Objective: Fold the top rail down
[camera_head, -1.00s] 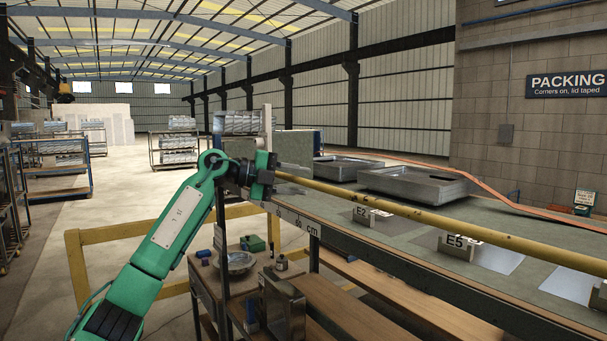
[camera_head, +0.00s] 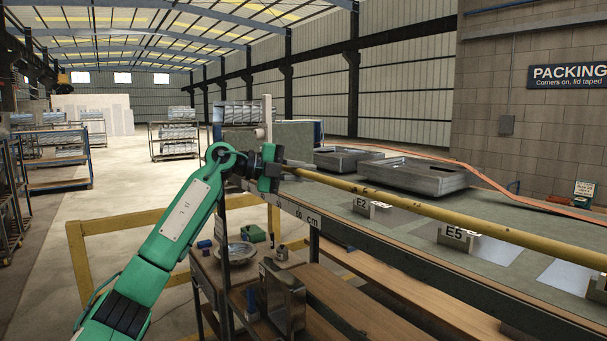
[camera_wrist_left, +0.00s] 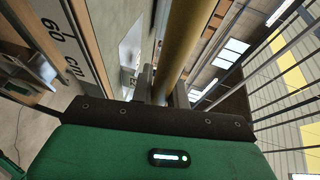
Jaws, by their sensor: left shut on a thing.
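The top rail (camera_head: 425,211) is a long, worn yellow bar that runs above the bench from my left gripper to the right edge of the head view. My left gripper (camera_head: 280,168) is shut on the rail near its far left end. In the left wrist view the rail (camera_wrist_left: 182,45) passes between the two dark fingers (camera_wrist_left: 163,88). The rail's right end is out of view, and its hinge or support does not show. My right gripper is in neither view.
A yellow floor barrier (camera_head: 125,231) stands left of the bench. A small side table (camera_head: 235,285) holds a bowl and tools.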

